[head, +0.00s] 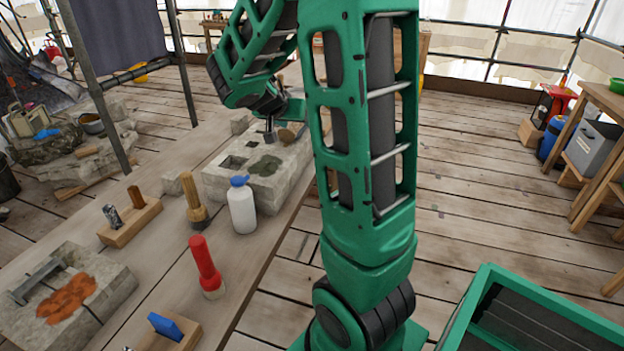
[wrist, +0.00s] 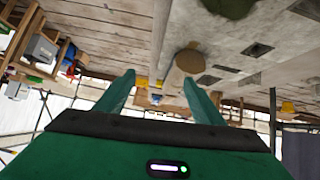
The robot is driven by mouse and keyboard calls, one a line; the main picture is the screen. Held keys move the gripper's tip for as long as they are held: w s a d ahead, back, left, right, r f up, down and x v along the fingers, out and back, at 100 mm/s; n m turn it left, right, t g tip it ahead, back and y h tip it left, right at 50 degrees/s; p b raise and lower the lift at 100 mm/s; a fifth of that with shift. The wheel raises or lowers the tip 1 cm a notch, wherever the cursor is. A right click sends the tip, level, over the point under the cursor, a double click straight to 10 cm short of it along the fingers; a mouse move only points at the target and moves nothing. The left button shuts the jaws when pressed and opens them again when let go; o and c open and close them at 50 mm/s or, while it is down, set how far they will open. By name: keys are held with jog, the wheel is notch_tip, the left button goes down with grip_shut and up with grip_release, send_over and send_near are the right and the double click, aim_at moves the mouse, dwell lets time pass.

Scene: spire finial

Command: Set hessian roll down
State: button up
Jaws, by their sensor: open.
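The likely hessian roll is a tan cylinder (wrist: 183,68) with a brown round end, in the upside-down wrist view. It lies between and beyond my fingertips, nearer the right one. In the head view a small brown rounded thing (head: 287,136), probably the same roll, rests on the far end of the pale stone block (head: 225,190). My gripper (wrist: 158,78) is open, its two green fingers apart. In the head view my gripper (head: 271,132) is low over the block and partly hidden by my arm. I cannot tell whether a finger touches the roll.
The block has square sockets and a dark green patch (head: 264,166). A white bottle with a blue cap (head: 242,205), a wooden-handled brush (head: 193,197) and a red-handled tool (head: 206,267) stand nearer. A scaffold pole (head: 95,85) rises at left. Open plank floor lies right.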

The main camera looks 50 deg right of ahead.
jog(key=s+a+f+n+g+y, duration=0.1)
jog(key=s+a+f+n+y, duration=0.1)
jog(key=s+a+y, duration=0.3)
jog(key=s+a+f+n+g+y, duration=0.2)
jog(key=s+a+n+y, duration=0.2)
jog(key=s+a, duration=1)
jog(key=s, duration=0.7)
jog(key=shift+s+a+n+y, duration=0.2)
jog(key=shift+s+n+y, duration=0.1)
jog(key=shift+s+y, duration=0.1)
